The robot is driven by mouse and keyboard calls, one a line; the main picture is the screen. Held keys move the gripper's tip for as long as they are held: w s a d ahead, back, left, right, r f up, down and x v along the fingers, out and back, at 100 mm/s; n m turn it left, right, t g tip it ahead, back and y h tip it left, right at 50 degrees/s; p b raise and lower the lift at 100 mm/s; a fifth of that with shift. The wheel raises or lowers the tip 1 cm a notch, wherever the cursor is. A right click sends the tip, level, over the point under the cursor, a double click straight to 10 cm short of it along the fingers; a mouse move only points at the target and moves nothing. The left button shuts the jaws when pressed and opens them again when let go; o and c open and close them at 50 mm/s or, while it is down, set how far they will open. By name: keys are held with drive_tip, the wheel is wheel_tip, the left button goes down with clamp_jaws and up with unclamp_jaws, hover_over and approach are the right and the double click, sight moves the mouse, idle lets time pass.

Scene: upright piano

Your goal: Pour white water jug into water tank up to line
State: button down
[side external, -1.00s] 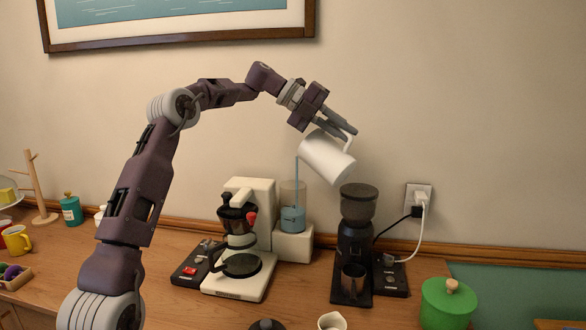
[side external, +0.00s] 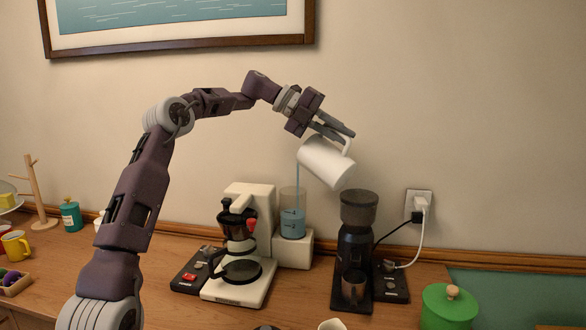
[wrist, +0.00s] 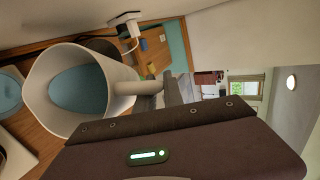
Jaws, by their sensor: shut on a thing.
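My gripper (side external: 334,130) is shut on the handle of the white water jug (side external: 325,163). The jug is tilted to the left, high above the counter, and a thin stream of water falls from its lip into the clear water tank (side external: 292,200). The tank stands on the white base at the coffee maker's right side. Blue water (side external: 292,224) fills its lower part, with dark marks on the wall too small to read. In the wrist view the jug (wrist: 120,82) still holds blue water (wrist: 77,85), and the tank (wrist: 10,92) shows at the left edge.
The white coffee maker (side external: 240,280) with its dark carafe stands left of the tank. A black grinder (side external: 354,255) stands close to the right, below the jug. A green lidded pot (side external: 448,310) sits at the front right. A wall outlet (side external: 418,203) has cables running down.

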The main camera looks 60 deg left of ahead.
drive_tip(key=shift+s+a+r+m+h, duration=0.2)
drive_tip(key=shift+r+m, duration=0.1)
drive_tip(key=shift+m, duration=0.65)
drive_tip(key=shift+s+a+r+m+h, duration=0.15)
drive_tip(key=shift+r+m+h, duration=0.1)
drive_tip(key=shift+m, duration=0.7)
drive_tip(key=shift+s+a+r+n+t+h, duration=0.2)
drive_tip(key=shift+a+r+n+t+h, duration=0.05)
drive_tip(key=shift+a+r+n+t, duration=0.15)
idle(0.5)
